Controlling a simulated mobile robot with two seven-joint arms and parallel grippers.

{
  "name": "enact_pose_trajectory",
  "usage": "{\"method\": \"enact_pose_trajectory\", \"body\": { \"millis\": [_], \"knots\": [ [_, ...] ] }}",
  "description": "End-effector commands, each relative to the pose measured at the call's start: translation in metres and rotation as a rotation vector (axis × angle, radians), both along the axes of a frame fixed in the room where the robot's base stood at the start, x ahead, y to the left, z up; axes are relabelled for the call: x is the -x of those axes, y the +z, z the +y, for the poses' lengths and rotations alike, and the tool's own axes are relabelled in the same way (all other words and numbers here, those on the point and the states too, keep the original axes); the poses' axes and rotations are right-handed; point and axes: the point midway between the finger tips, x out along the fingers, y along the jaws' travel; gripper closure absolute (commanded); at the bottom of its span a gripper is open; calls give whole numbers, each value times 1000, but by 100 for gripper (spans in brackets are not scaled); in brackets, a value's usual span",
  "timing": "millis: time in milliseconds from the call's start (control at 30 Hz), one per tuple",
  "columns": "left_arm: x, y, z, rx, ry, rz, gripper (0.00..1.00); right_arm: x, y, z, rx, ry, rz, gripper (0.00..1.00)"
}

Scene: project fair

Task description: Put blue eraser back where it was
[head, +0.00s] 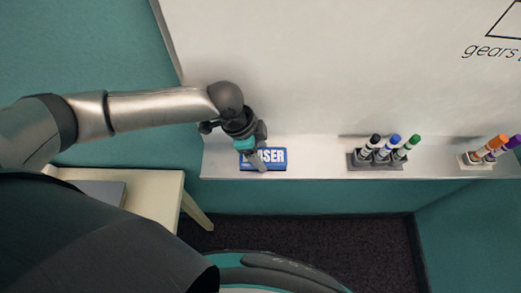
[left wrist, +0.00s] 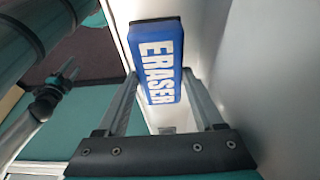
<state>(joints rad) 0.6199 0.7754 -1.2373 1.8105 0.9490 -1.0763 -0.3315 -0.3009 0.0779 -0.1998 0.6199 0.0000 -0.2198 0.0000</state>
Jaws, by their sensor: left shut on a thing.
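The blue eraser (head: 277,159), with white "ERASER" lettering, is at the left end of the white ledge (head: 315,170) under the whiteboard. My left gripper (head: 255,158) is shut on it from above in the head view. The left wrist view also shows the blue eraser (left wrist: 158,62) between the two fingers of my left gripper (left wrist: 160,90), lengthwise along the ledge. A finger hides part of the eraser's lettering in the head view. I cannot tell whether the eraser touches the ledge or is just above it. My right gripper is not seen in the head view.
A grey holder (head: 378,163) with black, blue and green markers stands mid-ledge. A second holder (head: 478,163) with orange and purple markers is at the right. The ledge between eraser and grey holder is clear. A cream table (head: 150,195) with a grey flat item (head: 103,190) is at left.

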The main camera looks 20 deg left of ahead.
Motion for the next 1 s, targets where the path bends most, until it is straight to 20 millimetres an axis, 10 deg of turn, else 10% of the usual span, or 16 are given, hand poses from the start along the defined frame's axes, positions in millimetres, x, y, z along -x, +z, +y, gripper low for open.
{"method": "enact_pose_trajectory", "body": {
  "millis": [33,67,167,567,1000],
  "knots": [
    [0,0,0,0,0,0,76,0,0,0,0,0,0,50],
    [0,0,0,0,0,0,30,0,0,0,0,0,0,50],
    [0,0,0,0,0,0,19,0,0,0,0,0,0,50],
    [0,10,4,0,2,-2,19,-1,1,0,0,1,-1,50],
    [7,91,28,-1,1,-3,19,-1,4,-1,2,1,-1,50]
  ]
}}
